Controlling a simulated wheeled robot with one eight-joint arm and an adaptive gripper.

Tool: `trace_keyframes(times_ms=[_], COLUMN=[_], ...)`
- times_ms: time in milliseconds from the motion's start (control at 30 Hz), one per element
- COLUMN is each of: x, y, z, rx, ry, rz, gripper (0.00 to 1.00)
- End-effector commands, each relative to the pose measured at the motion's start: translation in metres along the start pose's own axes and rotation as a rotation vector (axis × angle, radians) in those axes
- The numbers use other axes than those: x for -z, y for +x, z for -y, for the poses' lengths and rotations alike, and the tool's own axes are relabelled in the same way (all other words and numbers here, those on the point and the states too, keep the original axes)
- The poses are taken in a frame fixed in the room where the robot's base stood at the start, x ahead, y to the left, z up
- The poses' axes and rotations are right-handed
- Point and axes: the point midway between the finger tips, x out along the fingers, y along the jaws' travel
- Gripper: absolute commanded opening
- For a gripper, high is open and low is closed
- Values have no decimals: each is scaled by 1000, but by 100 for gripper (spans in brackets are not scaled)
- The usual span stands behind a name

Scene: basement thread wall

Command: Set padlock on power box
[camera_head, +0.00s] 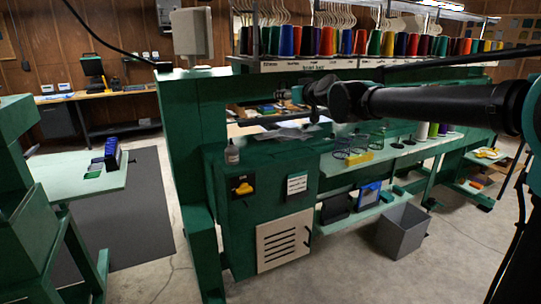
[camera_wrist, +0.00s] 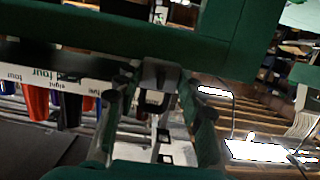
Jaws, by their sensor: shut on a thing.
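My gripper (camera_head: 306,94) is at the end of the black arm, in front of the thread rack and above the green bench. In the wrist view, my gripper (camera_wrist: 160,88) is shut on a dark grey padlock (camera_wrist: 160,73), with its shackle toward the bottom of the picture. A dark panel with a yellow switch (camera_head: 242,187), which looks like the power box, is on the green cabinet front, below and left of my gripper. No padlock shows on it.
A pale grey box (camera_head: 191,33) tops the green post. Coloured thread cones (camera_head: 330,41) line the rack behind my arm. A small bottle (camera_head: 232,153) stands on the cabinet. A grey bin (camera_head: 402,231) is on the floor. Floor in front of the cabinet is clear.

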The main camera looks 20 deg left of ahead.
Motion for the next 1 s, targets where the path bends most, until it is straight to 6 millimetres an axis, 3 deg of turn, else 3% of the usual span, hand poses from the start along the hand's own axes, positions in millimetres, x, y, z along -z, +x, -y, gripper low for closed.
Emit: trace_keyframes(times_ms=[167,633,1000], x=[-24,-133,-171], y=[5,28,35], z=[4,3,3], rx=[5,4,4], ry=[0,0,0], rz=[-1,-1,-1], gripper=[4,4,4])
